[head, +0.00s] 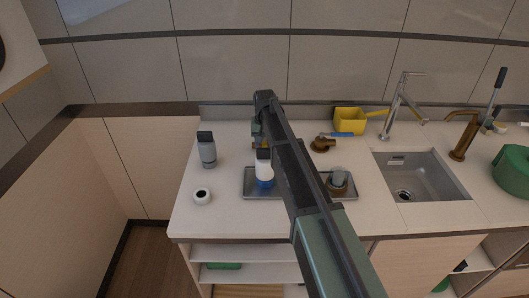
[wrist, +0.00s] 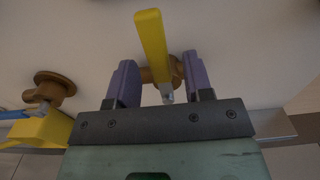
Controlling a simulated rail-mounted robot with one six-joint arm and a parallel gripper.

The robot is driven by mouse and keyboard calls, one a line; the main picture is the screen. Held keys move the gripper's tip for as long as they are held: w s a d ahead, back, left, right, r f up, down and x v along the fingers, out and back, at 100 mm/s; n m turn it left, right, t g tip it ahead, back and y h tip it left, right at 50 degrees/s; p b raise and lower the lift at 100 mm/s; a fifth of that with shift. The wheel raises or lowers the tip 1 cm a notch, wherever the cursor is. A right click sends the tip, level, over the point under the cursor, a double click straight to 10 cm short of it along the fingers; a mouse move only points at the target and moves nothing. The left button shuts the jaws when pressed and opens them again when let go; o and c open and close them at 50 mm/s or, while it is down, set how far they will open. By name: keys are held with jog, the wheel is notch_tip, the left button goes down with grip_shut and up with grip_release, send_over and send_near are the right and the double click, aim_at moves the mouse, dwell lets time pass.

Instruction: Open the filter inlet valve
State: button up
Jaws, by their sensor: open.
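A brass valve (wrist: 174,68) with a long yellow lever (wrist: 150,45) shows in the wrist view. My gripper (wrist: 160,62) is open, with one purple-grey finger on each side of the valve and lever. The grey lower end of the lever lies between the fingers; I cannot tell if either finger touches it. In the head view my gripper (head: 258,132) is over the back of the counter, and my arm hides most of this valve. A second brass valve (head: 322,144) with a blue lever (head: 342,134) stands to the right. No label shows which is the filter inlet.
A metal tray (head: 249,190) on the counter holds a white and blue bottle (head: 264,172) and a cup (head: 338,180). A grey bottle (head: 207,150) and a small white round object (head: 202,196) stand left. A yellow box (head: 349,120) and a sink (head: 422,178) are to the right.

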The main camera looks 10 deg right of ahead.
jog(key=shift+c, duration=0.3)
grip_shut()
